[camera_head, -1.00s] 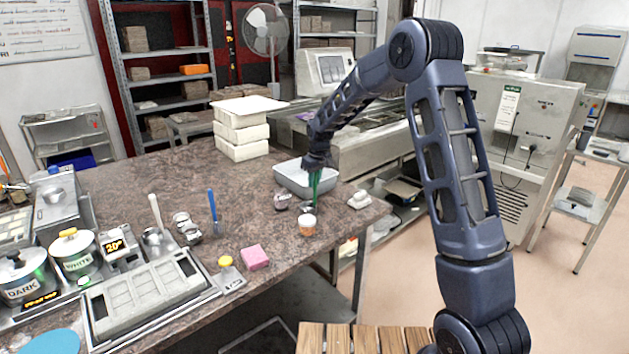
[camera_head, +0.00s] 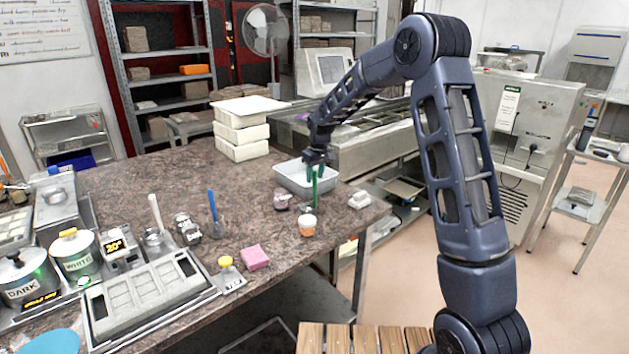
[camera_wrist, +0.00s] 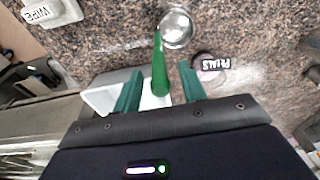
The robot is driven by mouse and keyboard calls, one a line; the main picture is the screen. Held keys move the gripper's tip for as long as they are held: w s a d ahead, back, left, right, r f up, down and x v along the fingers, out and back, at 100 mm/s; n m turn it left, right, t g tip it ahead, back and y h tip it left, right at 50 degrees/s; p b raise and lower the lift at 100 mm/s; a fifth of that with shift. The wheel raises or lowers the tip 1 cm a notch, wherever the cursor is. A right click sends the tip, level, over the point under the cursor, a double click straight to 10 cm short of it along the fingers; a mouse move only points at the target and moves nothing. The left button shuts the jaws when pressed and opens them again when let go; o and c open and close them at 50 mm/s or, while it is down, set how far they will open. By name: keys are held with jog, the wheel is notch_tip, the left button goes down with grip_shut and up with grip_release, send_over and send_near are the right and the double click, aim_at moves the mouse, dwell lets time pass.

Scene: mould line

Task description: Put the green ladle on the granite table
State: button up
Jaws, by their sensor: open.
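The green ladle's handle (camera_wrist: 159,68) rises from the granite table (camera_head: 150,190), with its round metal bowl (camera_wrist: 175,28) at the far end in the wrist view. In the head view the green handle (camera_head: 315,192) stands near upright just below my gripper (camera_head: 315,170). My gripper, with two green fingers, is open; it also shows in the wrist view (camera_wrist: 160,78). The handle's upper end lies between the spread fingers, with gaps on both sides. The bowl appears to rest on the granite; its exact contact is hard to see.
A grey-white tub (camera_head: 290,178) stands close behind the ladle. A dark-lidded jar labelled PRIMS (camera_wrist: 210,66), an orange-white jar (camera_head: 307,226) and a white WIPE block (camera_head: 359,200) are nearby. The table's right edge is close.

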notch_tip(320, 180, up, 10)
jog(key=s+d, duration=0.1)
jog(key=s+d+r+m+t, duration=0.1)
jog(key=s+d+r, duration=0.2)
jog(key=d, duration=0.2)
jog(key=s+d+r+m, duration=0.1)
jog(key=s+d+r, duration=0.2)
jog(key=d, duration=0.3)
jog(key=s+d+r+m, duration=0.2)
jog(key=s+d+r, duration=0.2)
jog(key=s+d, duration=0.7)
jog(key=s+d+f+m, duration=0.1)
jog(key=s+d, duration=0.2)
jog(key=s, duration=0.4)
jog(key=s+d+f+m+t+h, duration=0.1)
jog(key=s+d+m, duration=0.1)
jog(key=s+d, duration=0.2)
jog(key=s+d+f+m+t, duration=0.1)
jog(key=s+d, duration=0.3)
jog(key=s, duration=0.6)
jog(key=shift+d+f+m, duration=0.2)
jog(key=shift+d+m, duration=0.05)
jog(key=shift+m, duration=0.15)
jog(key=shift+s+d+f, duration=0.15)
jog(key=shift+s+f, duration=0.1)
jog(key=shift+s, duration=0.15)
jog(key=shift+c, duration=0.3)
